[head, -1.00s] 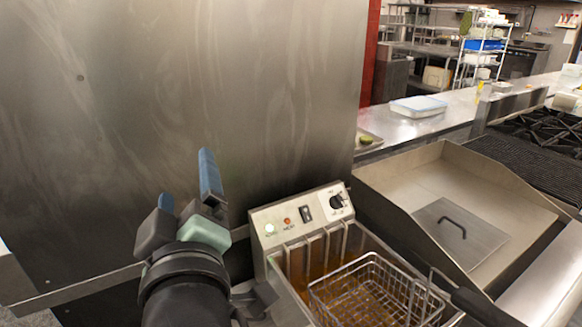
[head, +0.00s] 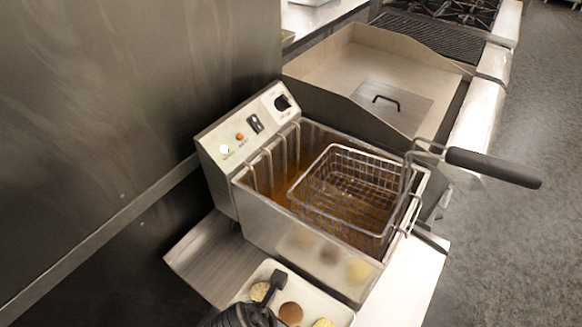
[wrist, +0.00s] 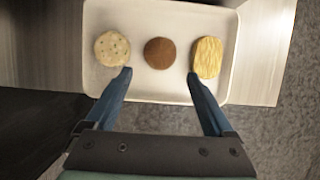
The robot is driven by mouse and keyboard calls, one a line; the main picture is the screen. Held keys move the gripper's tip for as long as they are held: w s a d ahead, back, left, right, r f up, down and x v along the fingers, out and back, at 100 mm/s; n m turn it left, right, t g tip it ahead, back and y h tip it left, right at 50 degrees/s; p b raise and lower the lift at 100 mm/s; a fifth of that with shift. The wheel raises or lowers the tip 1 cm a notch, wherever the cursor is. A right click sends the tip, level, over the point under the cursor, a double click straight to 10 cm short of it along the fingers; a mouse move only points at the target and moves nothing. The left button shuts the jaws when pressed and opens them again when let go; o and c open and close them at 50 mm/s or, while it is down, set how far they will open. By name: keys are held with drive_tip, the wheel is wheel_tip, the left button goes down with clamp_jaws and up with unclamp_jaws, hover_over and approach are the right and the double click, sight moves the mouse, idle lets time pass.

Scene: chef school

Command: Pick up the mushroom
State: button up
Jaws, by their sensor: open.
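In the wrist view, a white tray (wrist: 160,15) holds three food pieces in a row. A pale speckled round piece (wrist: 112,48) is at left, a brown round piece (wrist: 160,53) in the middle, and a yellow ridged oblong piece (wrist: 207,57) at right. None is clearly mushroom-shaped; I cannot tell for sure which is the mushroom. My gripper (wrist: 160,74) is open and empty, its blue fingers spread over the tray's near part. The brown piece lies beyond the gap between the tips. In the head view, my arm partly hides the tray (head: 343,312) at the bottom edge.
A deep fryer (head: 318,240) with a wire basket (head: 345,190) stands just beyond the tray. The basket's black handle (head: 492,167) sticks out to the right. A steel wall (head: 90,120) rises at left. A flat griddle (head: 400,75) lies behind.

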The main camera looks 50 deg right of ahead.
sight(289, 314)
drive_tip(key=x, duration=0.3)
drive_tip(key=d+b+x, duration=0.1)
drive_tip(key=x, duration=0.3)
drive_tip(key=c, duration=1.1)
